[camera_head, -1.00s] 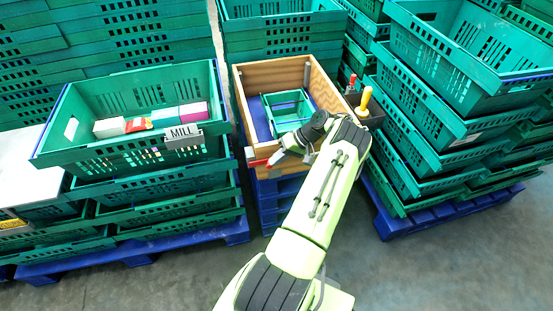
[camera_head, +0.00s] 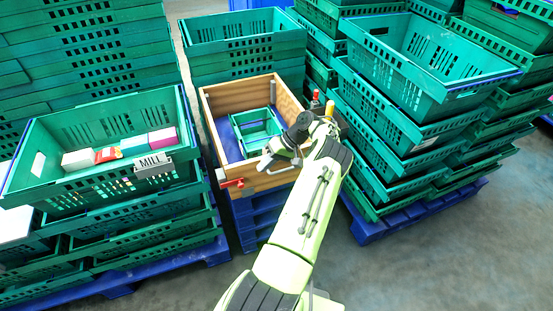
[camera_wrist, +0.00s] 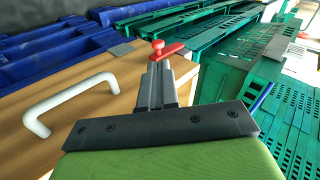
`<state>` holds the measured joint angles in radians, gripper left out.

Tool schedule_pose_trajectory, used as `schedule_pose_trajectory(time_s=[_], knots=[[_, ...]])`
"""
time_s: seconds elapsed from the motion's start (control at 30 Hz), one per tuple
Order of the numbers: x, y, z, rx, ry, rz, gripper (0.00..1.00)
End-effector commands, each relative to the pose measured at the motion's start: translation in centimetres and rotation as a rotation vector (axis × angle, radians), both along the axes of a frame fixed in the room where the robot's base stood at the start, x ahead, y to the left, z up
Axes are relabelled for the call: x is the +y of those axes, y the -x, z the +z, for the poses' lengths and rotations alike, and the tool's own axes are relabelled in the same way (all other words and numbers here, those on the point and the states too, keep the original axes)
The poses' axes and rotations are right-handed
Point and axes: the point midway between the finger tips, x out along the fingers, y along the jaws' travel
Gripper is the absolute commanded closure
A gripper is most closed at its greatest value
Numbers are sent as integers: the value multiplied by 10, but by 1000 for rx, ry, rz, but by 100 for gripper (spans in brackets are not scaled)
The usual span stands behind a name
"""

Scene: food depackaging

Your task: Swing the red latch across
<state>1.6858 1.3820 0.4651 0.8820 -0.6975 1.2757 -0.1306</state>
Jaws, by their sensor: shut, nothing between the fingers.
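The red latch (camera_head: 232,183) is at the front left corner of the wooden crate (camera_head: 262,183), with its bar lying roughly sideways. In the wrist view, the red latch (camera_wrist: 174,50) has a round red knob at its left end, just beyond my fingertips. My gripper (camera_head: 266,166) is in front of the crate's front wall, to the right of the latch, with a visible gap in the head view. In the wrist view, my gripper (camera_wrist: 158,68) is shut and empty. Whether a fingertip touches the latch cannot be told there.
A small green crate (camera_head: 257,128) sits inside the wooden crate. A white handle (camera_wrist: 72,95) stands out from the wooden wall. Stacked green crates stand close on both sides; the left one bears a MILL label (camera_head: 153,163). Open floor (camera_head: 420,265) lies at the right front.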

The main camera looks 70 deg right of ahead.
Motion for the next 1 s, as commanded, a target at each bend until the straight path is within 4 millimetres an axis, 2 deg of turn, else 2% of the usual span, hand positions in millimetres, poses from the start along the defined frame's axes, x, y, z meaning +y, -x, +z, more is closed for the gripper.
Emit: schedule_pose_trajectory(time_s=[0.1,0.3,0.93,1.0], knots=[[-14,17,6,-1,2,-5,100],[-21,29,11,0,-1,-4,100],[-21,29,11,0,-1,-2,100],[-20,24,15,4,3,8,100]])
